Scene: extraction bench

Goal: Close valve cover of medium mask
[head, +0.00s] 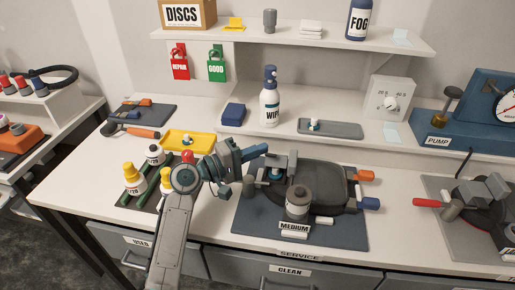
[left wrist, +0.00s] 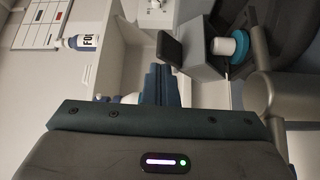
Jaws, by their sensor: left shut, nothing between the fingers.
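The medium mask (head: 330,185) is a dark facepiece on a blue-grey mat labelled MEDIUM (head: 250,222). On its left part is a grey valve housing with a blue-ringed valve (head: 276,173); the left wrist view shows this valve (left wrist: 232,46) as white with a teal ring, uncovered. A dark flap (left wrist: 171,50), apparently the valve cover, stands raised at the housing's edge, clear of the valve. My left gripper (head: 262,149) is shut and empty, just left of and above the housing. Its fingers (left wrist: 160,83) point toward the flap; contact cannot be told. My right gripper is not in view.
A grey canister (head: 298,201) stands at the mask's front. Bottles (head: 154,155) and a yellow tray (head: 185,141) are to the left. A wipes bottle (head: 270,105) stands behind. Bench is clear between the two mask mats.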

